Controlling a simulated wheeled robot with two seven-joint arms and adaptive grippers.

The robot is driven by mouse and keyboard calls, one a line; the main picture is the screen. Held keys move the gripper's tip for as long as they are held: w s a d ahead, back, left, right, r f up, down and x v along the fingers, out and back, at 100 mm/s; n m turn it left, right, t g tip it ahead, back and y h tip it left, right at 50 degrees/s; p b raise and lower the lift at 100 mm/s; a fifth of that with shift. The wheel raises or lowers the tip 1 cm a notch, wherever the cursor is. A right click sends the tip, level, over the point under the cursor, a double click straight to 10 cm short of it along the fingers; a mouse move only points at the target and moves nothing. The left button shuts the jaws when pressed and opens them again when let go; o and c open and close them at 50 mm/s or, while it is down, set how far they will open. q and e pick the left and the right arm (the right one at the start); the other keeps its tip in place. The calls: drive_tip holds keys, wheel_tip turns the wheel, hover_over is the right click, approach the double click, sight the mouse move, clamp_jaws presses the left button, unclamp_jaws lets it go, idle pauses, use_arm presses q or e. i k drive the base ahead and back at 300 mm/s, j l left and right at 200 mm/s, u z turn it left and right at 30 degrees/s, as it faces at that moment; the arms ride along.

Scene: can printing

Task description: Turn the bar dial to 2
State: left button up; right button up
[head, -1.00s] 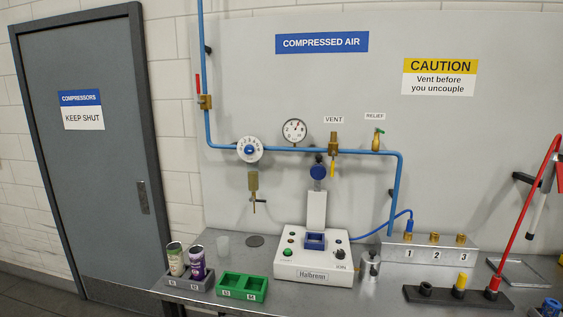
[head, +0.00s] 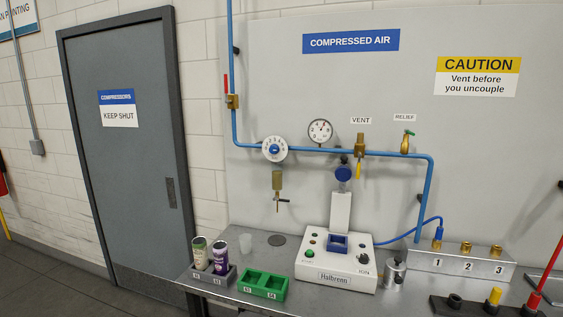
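The bar dial (head: 275,149) is a round white dial with numbers around its rim and a blue centre knob. It sits on the blue air pipe, left of the pressure gauge (head: 320,131). The numbers are too small to read surely, so I cannot tell its setting. Neither of my grippers is in the head view.
A metal bench holds a white Halbrenn machine (head: 338,258), a green tray (head: 263,284), a grey rack with cans (head: 210,272) and a numbered coupling block (head: 460,263). A filter bowl (head: 278,181) hangs below the dial.

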sight(273, 149)
drive_tip(key=i, duration=1)
